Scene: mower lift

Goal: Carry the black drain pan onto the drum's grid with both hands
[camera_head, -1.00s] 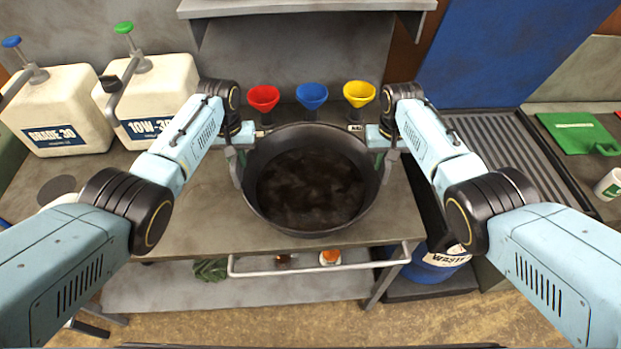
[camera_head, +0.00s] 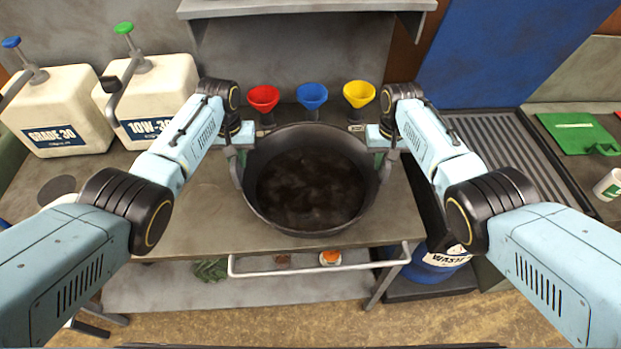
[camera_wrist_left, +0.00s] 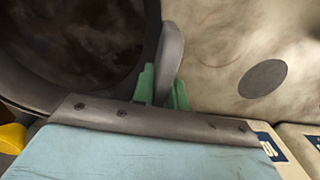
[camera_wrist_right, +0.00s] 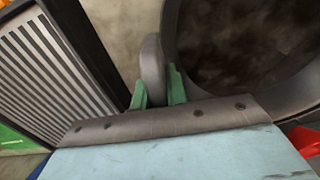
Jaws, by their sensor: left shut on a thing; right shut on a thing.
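The black drain pan (camera_head: 310,226) is round, with dark liquid inside, and is in front of me over the grey bench in the head view. My left gripper (camera_wrist_left: 164,88) is shut on the pan's handle at its left side. My right gripper (camera_wrist_right: 157,88) is shut on the handle at its right side. The pan looks level; I cannot tell how far it is above the bench. The blue waste drum (camera_head: 437,264) stands low to the right of the bench, partly hidden by my right arm. Its grid is not clearly visible.
Red (camera_head: 263,97), blue (camera_head: 312,95) and yellow (camera_head: 359,93) funnels stand behind the pan. Two white oil jugs (camera_head: 62,108) are at the left. A ribbed grey tray (camera_head: 510,150) and a green item (camera_head: 577,131) are at the right. A rail (camera_head: 320,267) runs along the bench front.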

